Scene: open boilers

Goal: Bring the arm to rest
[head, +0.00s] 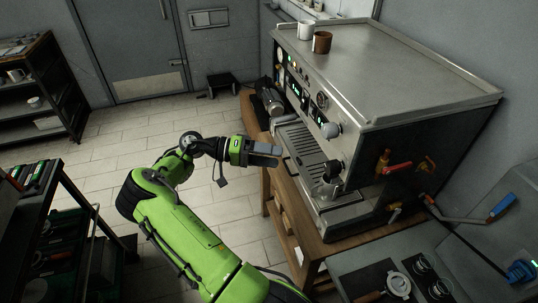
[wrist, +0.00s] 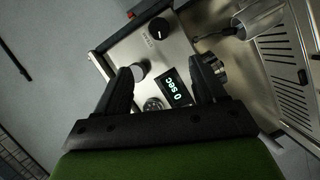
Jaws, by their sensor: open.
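My green arm reaches up from the bottom of the head view, bent at the elbow. My gripper (head: 268,155) points right, towards the front of the steel espresso machine (head: 385,70). In the wrist view my gripper (wrist: 165,75) has its two dark fingers apart with nothing held between them. Beyond the fingers is the machine's front panel, with a black knob (wrist: 158,28) and a small display (wrist: 176,91) reading "0 sec". I cannot tell the exact gap between fingertips and panel.
The machine stands on a wooden table (head: 283,215), with a white cup (head: 305,29) and a brown cup (head: 322,42) on top. A dark cart (head: 68,205) is at the left and a shelf (head: 62,88) behind it. Tiled floor (head: 120,135) between them is clear.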

